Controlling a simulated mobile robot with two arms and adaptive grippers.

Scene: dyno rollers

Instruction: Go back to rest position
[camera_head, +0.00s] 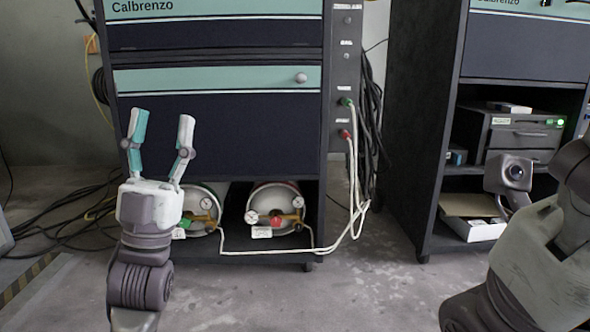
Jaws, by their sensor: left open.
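My left gripper (162,116) is open and empty, its two fingers pointing up and spread apart. It shows in front of the left dark cabinet (220,135), left of its middle. Its base partly covers one of the cylinders in the bottom bay. Part of my right arm shows at the lower right; its gripper does not show.
Two round cylinders with gauges lie in the left cabinet's bottom bay; the right one (258,208) shows clearly. White hoses (357,190) run to its side panel. Black cables (65,225) lie on the floor. A second cabinet (415,140) with shelves stands right.

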